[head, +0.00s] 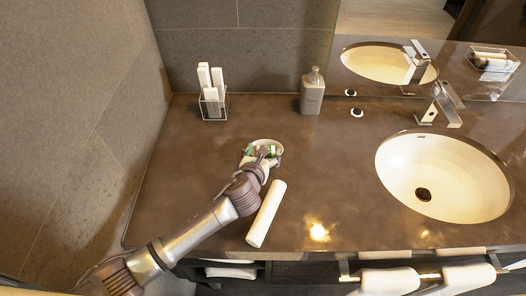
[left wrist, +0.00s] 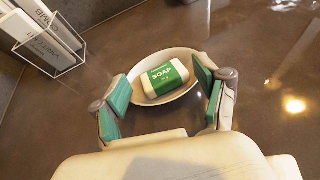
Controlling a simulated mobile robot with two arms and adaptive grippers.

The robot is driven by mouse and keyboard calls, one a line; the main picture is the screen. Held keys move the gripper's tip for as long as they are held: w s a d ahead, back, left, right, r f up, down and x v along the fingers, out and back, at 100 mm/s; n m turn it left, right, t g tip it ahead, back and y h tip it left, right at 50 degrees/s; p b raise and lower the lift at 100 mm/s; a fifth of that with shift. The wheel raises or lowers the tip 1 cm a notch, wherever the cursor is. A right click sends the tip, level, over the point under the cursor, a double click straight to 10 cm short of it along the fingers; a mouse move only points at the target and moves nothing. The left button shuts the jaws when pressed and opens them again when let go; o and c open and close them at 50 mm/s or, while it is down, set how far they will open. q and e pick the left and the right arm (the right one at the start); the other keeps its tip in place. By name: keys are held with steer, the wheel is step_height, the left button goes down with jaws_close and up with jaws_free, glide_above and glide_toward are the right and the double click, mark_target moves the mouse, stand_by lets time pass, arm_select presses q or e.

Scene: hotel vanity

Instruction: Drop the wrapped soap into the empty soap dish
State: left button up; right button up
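The wrapped soap (left wrist: 165,80), white with a green band reading "SOAP", lies tilted in the pale oval soap dish (left wrist: 139,127). The dish rim also shows in the head view (head: 278,144), mostly behind my left gripper (head: 262,153). In the left wrist view my left gripper (left wrist: 161,92) is open, with its green-padded fingers spread on either side of the soap. Gaps show between both fingers and the soap. The fingers are over or beside the dish rim; contact with the rim cannot be told. My right gripper is in neither view.
A white rolled towel (head: 266,213) lies just right of my left arm. A wire holder (head: 213,105) with white packets stands behind left, a grey dispenser (head: 312,91) at the back. A small round item (head: 357,112) and the sink (head: 440,180) are to the right.

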arm_select(q)
steer(key=shift+o, duration=0.5)
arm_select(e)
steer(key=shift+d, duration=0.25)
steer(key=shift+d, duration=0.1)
arm_select(q)
steer(key=shift+s, duration=0.15)
steer(key=v, duration=0.7)
steer(key=shift+s, duration=0.1)
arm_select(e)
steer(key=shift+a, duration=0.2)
